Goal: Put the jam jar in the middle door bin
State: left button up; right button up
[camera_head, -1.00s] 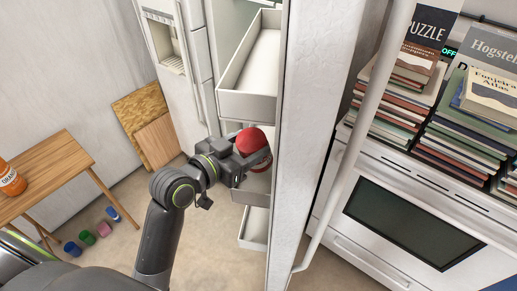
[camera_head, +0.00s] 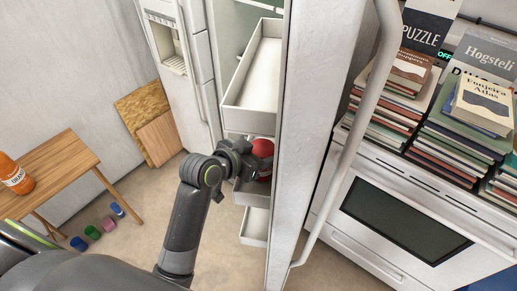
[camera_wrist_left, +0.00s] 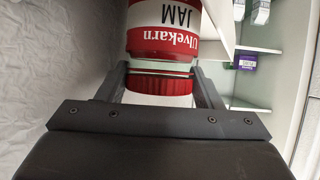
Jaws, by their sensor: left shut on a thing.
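The jam jar has a red lid and shows in the head view (camera_head: 262,152), partly hidden by my left gripper (camera_head: 252,160). In the left wrist view the jam jar (camera_wrist_left: 163,45) has a white and red label reading "Ulvekarn JAM". My left gripper (camera_wrist_left: 160,82) is shut on it, one finger on each side. The middle door bin (camera_head: 251,192) is the white bin on the fridge door behind and below the jar. The jar is at this bin's opening; I cannot tell whether it touches the bin floor. My right gripper is not in view.
The upper door bin (camera_head: 250,118) is just above the jar, and a lower door bin (camera_head: 254,228) is below. The open fridge door (camera_head: 312,130) stands close on the right. A wooden table (camera_head: 60,172) with an orange bottle (camera_head: 14,174) is at left.

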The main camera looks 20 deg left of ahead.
pick_arm(q)
jog(key=shift+r, duration=0.1)
jog(key=o, duration=1.2)
jog(key=v, duration=1.2)
jog(key=shift+p, duration=0.35)
